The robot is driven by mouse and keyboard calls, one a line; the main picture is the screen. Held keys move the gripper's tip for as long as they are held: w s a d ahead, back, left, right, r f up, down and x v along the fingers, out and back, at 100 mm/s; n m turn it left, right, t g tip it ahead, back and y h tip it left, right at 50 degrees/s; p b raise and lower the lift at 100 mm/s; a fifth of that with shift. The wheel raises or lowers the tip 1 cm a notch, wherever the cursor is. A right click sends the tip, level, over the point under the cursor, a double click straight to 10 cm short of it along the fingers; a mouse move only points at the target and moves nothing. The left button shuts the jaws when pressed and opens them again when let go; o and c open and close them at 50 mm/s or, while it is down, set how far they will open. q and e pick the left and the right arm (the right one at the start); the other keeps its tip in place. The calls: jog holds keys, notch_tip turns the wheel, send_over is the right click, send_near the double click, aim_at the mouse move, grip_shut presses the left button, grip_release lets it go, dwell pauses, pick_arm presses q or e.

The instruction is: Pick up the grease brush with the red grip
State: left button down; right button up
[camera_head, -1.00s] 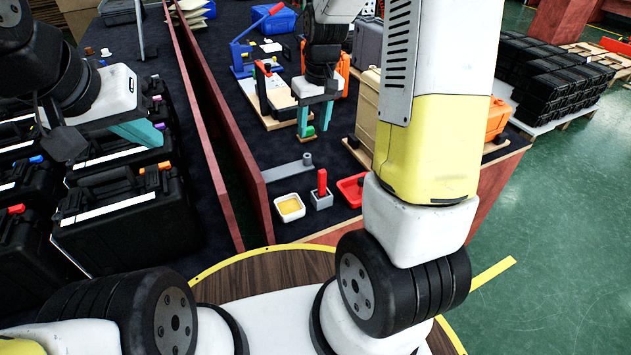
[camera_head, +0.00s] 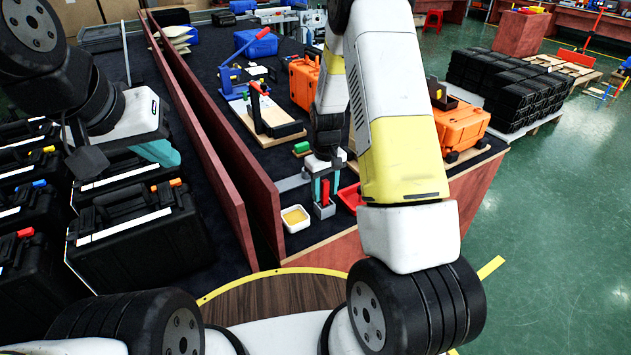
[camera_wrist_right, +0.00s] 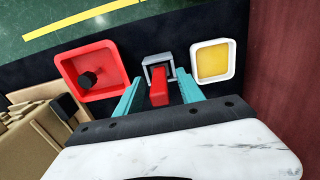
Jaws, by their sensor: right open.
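The grease brush with the red grip (camera_head: 325,190) stands upright in a small grey holder (camera_head: 324,210) near the table's front edge. In the right wrist view its red grip (camera_wrist_right: 158,88) lies between the two teal fingers, with the grey holder (camera_wrist_right: 159,62) just beyond. My right gripper (camera_head: 325,188) is open around the red grip, with a finger on each side. I cannot tell whether either finger touches it. My left gripper (camera_head: 158,153) is over the black cases at the left, apart from the brush; its jaw opening is not clear.
A white tray with yellow grease (camera_head: 295,218) stands left of the holder. A red tray (camera_head: 350,197) stands right of it, and the wrist view shows a dark knob inside. A dark red partition (camera_head: 235,165) separates the table from the black cases (camera_head: 140,240).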

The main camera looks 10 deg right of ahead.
jog(key=shift+f, duration=0.2)
grip_shut()
jog(key=shift+r, duration=0.1)
